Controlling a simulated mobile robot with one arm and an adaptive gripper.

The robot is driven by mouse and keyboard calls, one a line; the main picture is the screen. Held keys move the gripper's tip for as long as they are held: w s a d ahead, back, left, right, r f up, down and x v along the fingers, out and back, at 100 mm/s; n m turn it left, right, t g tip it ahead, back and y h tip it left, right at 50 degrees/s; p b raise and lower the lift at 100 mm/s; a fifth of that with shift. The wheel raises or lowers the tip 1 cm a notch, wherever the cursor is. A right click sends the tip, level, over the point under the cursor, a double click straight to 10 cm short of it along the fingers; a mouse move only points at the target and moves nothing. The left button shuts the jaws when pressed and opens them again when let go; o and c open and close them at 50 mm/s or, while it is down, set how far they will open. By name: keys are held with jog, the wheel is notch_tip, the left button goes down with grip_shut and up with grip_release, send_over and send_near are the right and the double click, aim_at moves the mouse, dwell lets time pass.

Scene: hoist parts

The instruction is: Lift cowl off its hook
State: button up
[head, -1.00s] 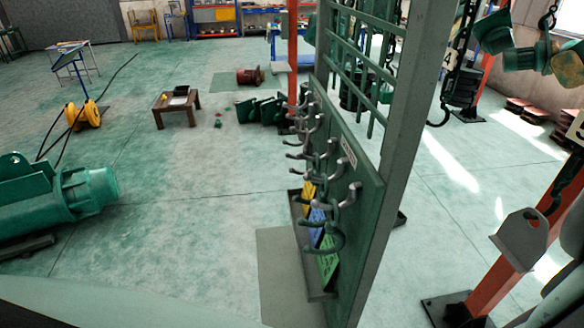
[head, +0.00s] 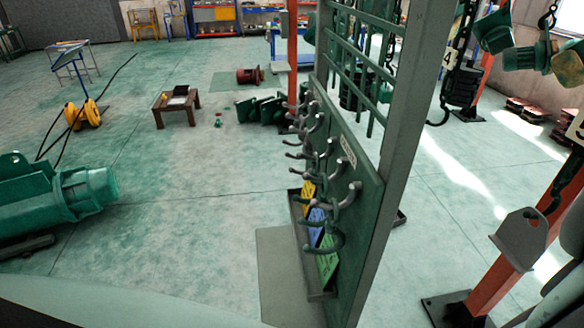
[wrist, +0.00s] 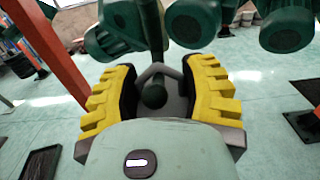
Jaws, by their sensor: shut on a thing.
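In the wrist view my gripper (wrist: 160,88) has its yellow ribbed fingers shut on a grey piece, which I take to be the cowl (wrist: 175,82). Its peaked top shows between the fingers; its lower part is hidden behind my pale green gripper housing. A dark green rod with a ball end, probably the hook (wrist: 153,95), comes down from above in front of the grey piece. I cannot tell whether the two touch. My gripper does not show in the head view.
Several green cylindrical bodies (wrist: 287,30) hang just beyond the fingers. An orange post (wrist: 45,45) stands at left. In the head view a green panel (head: 368,190) carries several hooks, with a tray of coloured plates (head: 299,212) below. Open floor lies left of it.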

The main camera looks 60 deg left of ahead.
jog(key=shift+a+r+g+p, duration=0.1)
jog(key=shift+r+g+p, duration=0.5)
jog(key=shift+p, duration=0.95)
jog(key=shift+s+a+g+y+p, duration=0.2)
jog(key=shift+s+g+y+p, duration=0.35)
jog(key=shift+p, duration=1)
jog(key=shift+s+r+p, duration=0.15)
jog(key=shift+r+p, duration=0.1)
jog(key=shift+p, duration=0.3)
jog(key=shift+s+a+g+p, duration=0.25)
jog(key=shift+s+g+p, duration=0.15)
jog(key=shift+p, duration=0.55)
jog(key=shift+r, duration=0.15)
jog(key=shift+s+a+r+p, duration=0.25)
jog(key=shift+s+r+p, duration=0.15)
jog(key=shift+p, duration=0.3)
jog(key=shift+s, duration=0.1)
jog(key=shift+s+a+f, duration=0.1)
jog(key=shift+s, duration=0.05)
